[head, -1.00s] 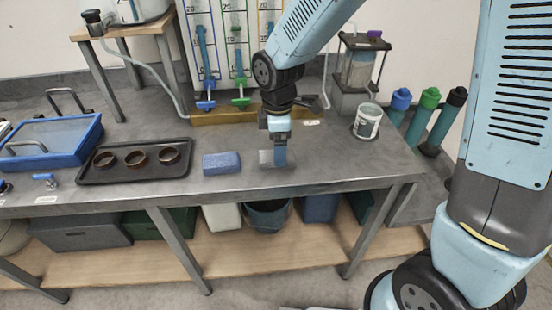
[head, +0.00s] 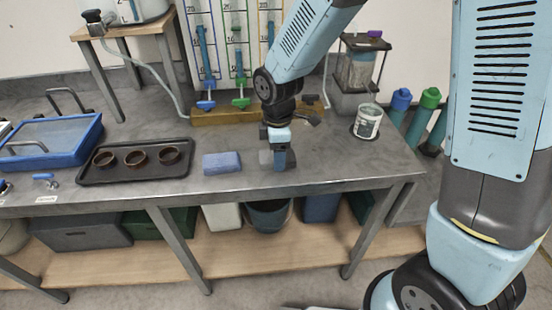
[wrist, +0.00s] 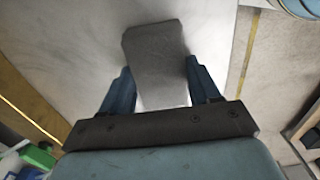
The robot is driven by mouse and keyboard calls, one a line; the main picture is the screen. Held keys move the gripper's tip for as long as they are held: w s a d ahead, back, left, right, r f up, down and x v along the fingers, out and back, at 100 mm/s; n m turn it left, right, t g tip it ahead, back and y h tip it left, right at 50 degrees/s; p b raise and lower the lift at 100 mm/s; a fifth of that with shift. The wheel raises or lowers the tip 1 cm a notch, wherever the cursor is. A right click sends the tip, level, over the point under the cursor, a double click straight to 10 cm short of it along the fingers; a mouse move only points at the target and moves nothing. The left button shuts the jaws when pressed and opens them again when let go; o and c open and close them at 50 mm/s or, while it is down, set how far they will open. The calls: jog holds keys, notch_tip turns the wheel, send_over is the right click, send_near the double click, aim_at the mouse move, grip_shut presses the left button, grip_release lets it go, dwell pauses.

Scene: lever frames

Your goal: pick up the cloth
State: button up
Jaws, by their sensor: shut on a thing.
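A grey, flat cloth (wrist: 155,62) lies between the two blue fingers of my gripper (wrist: 160,72) in the wrist view. Its far end reaches past the fingertips. In the head view my gripper (head: 279,160) points down at the front right part of the bench top, and a grey edge of the cloth (head: 265,158) shows just left of the fingers. My gripper is shut on the cloth. The fingers hide part of it in the head view, and I cannot tell whether it still touches the bench.
A blue block (head: 222,163) lies just left of my gripper. Further left is a black tray (head: 110,178) with three brown rings. A white tub (head: 367,122) stands to the right. The bench's front edge (head: 300,189) is close.

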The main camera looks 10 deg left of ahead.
jog(key=c, duration=0.4)
jog(key=shift+r, duration=0.55)
notch_tip(320, 180, up, 3)
jog(key=shift+s+d+f, duration=0.1)
jog(key=shift+f, duration=0.1)
jog(key=s+d+r, duration=0.9)
jog(key=shift+s+d+r, duration=0.2)
jog(key=shift+s+d, duration=0.1)
jog(key=shift+d, duration=0.1)
